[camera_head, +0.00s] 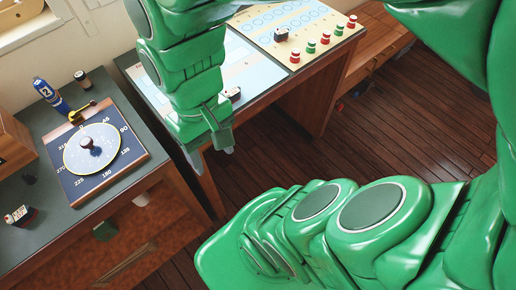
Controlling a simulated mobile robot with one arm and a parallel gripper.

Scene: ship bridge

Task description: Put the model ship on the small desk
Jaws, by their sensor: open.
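A small red, white and dark object (20,215), which looks like a model ship, sits at the left edge of the dark-topped desk (75,232). A second small dark and white piece (232,94) lies on the chart table (241,112), partly hidden by my arm; I cannot tell whether it is a ship. My green gripper (210,155) points down at the near left edge of the chart table. It is open, and I see nothing held in it. Which desk is the small one is not certain.
A compass dial board (115,155) takes up the middle of the left desk, with a blue can (50,96) and a small jar (82,79) behind it. Red and green pegs (311,46) and a dark block (281,33) stand on the board at the back.

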